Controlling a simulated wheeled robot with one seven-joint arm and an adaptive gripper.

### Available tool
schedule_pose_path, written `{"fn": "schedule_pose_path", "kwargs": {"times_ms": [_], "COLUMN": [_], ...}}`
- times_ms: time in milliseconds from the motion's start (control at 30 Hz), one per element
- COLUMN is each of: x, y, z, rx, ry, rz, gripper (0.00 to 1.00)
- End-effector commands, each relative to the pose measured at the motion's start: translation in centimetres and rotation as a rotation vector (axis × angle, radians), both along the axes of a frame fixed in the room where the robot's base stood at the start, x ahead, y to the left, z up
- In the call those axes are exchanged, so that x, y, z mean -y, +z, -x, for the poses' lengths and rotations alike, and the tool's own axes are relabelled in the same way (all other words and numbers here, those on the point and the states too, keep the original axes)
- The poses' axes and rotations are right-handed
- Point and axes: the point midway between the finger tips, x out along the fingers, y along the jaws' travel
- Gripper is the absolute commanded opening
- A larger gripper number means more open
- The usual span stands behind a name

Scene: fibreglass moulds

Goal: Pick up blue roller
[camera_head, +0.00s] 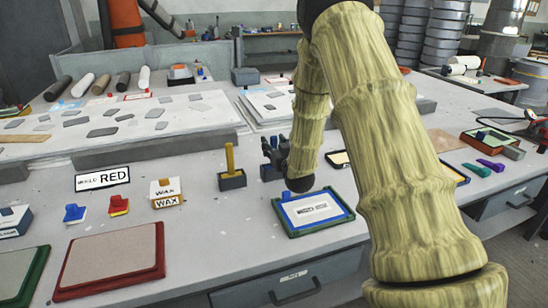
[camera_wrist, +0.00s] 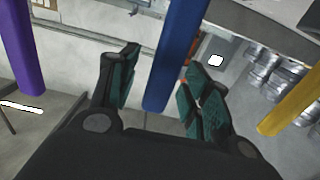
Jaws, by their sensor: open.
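My gripper (camera_head: 275,155) is at the middle of the bench, to the right of an upright yellow roller (camera_head: 229,160) in a dark holder. In the wrist view my gripper (camera_wrist: 160,78) is open, with its dark green finger pads apart. The blue roller (camera_wrist: 177,55) shows there as an upright blue shaft between the two fingers, with space on either side of it. In the head view my gripper and arm mostly hide the blue roller. Part of a dark holder (camera_head: 269,174) shows under the gripper.
In the wrist view a purple shaft (camera_wrist: 20,45) stands at left and a yellow shaft (camera_wrist: 296,95) at right. A blue-and-green framed tray (camera_head: 291,229) lies in front of the gripper.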

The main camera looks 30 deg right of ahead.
Motion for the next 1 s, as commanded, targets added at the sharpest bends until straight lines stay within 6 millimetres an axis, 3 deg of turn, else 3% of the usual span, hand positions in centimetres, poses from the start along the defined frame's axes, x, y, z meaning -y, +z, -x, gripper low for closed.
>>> {"fn": "schedule_pose_path", "kwargs": {"times_ms": [33,300,667,1000], "x": [0.0,0.0,0.0,-0.1], "y": [0.0,0.0,0.4,4.5], "z": [0.0,0.0,0.0,0.0], "rx": [0.000,0.000,0.002,0.003], "ry": [0.000,0.000,0.000,0.001], "rz": [0.000,0.000,0.000,0.001], "gripper": [0.48,0.00,0.00,0.00]}}
